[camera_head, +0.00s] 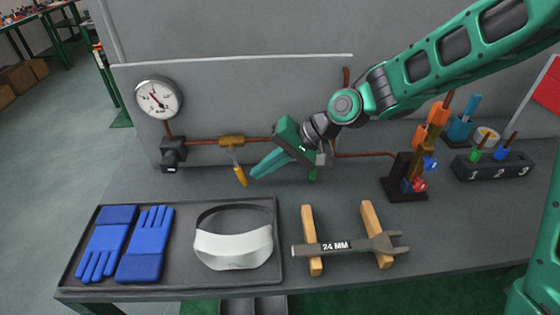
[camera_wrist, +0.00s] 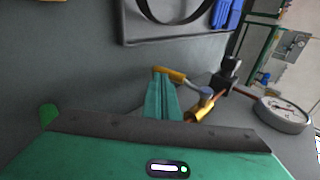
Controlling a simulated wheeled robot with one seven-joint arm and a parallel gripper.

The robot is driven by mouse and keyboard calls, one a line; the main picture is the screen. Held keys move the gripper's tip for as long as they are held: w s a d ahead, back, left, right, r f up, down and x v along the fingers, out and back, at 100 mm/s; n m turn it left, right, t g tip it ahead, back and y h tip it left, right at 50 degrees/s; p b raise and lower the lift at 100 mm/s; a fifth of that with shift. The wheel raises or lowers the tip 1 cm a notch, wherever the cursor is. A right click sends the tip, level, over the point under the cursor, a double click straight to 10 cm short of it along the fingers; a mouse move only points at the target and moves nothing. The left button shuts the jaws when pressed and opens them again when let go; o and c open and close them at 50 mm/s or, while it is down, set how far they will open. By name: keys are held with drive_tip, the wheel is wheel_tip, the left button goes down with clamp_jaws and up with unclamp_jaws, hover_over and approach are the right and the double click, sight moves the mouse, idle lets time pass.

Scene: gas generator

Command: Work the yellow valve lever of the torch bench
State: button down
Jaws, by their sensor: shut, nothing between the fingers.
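The valve lever has a yellow grip (camera_head: 240,176) and hangs down, tilted slightly right, from the brass valve body (camera_head: 232,141) on the copper pipe. In the wrist view the yellow grip (camera_wrist: 172,75) lies just past my fingertips, with its grey stem leading to the brass body (camera_wrist: 200,109). My gripper (camera_head: 254,175) is shut and empty, its green fingers together and pointing down-left. The tips are close to the right side of the yellow grip. In the wrist view the fingers (camera_wrist: 160,84) partly overlap the lever; I cannot tell whether they touch it.
A pressure gauge (camera_head: 158,98) and black regulator (camera_head: 173,152) are left of the valve. A tray (camera_head: 180,285) with blue gloves (camera_head: 145,243) and a white visor (camera_head: 233,247) lies in front. A wrench (camera_head: 340,247) rests on wooden blocks. A torch stand (camera_head: 405,182) is at right.

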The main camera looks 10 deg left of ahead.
sight(245, 178)
drive_tip(key=shift+a+f, duration=0.2)
drive_tip(key=shift+a, duration=0.65)
drive_tip(key=shift+x, duration=0.95)
drive_tip(key=shift+s, duration=0.1)
drive_tip(key=shift+d, duration=0.1)
